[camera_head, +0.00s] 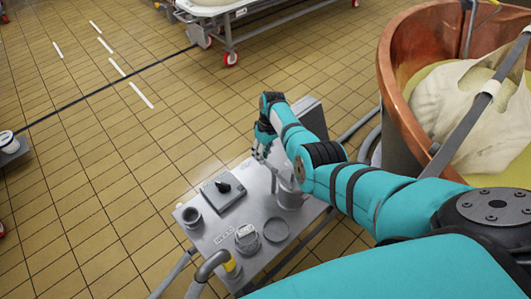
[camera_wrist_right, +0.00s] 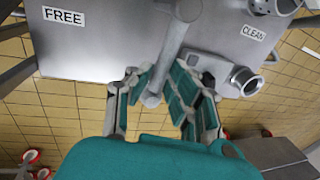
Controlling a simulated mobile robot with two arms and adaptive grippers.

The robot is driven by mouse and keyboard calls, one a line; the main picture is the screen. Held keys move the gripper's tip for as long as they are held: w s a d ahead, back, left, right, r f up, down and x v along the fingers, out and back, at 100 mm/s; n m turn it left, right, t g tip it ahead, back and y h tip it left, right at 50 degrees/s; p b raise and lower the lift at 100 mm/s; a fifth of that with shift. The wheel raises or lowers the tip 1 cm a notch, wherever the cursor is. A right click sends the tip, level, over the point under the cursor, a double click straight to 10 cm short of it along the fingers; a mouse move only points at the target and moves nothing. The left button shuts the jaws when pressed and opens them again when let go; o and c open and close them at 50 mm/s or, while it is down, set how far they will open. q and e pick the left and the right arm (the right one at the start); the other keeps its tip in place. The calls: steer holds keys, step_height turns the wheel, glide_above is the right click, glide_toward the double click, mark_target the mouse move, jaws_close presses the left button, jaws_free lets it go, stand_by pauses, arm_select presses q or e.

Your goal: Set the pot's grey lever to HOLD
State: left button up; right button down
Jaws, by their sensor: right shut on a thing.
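The grey lever (camera_wrist_right: 172,52) is a round bar that runs down between the fingers of my right gripper (camera_wrist_right: 158,92) in the right wrist view. The fingers are shut on its end. In the head view my right gripper (camera_head: 262,146) is at the far edge of the grey metal table (camera_head: 214,232), beside a grey pot (camera_head: 290,196) that my arm partly covers. I cannot read a HOLD label. My left gripper is not in view.
The table also carries a dark plate with a black knob (camera_head: 223,186), an open grey cup (camera_head: 191,217) and a round jar (camera_head: 246,238). A copper vat (camera_head: 400,100) is at right. Tiled floor at left is mostly clear.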

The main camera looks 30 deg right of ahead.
steer(key=shift+w+a+r, duration=0.15)
steer(key=shift+w+a, duration=0.05)
steer(key=shift+a, duration=0.25)
steer(key=c, duration=1.3)
jaws_free()
steer(key=shift+a, duration=0.1)
steer(key=shift+o, duration=0.2)
steer(key=shift+s+d, duration=0.1)
steer(key=shift+d, duration=0.1)
steer(key=shift+d+r, duration=0.1)
steer(key=shift+r, duration=0.05)
step_height(320, 180, up, 11)
steer(key=d, duration=0.1)
steer(key=shift+w+d+r, duration=0.2)
steer(key=shift+w+d, duration=0.15)
steer(key=shift+d, duration=0.05)
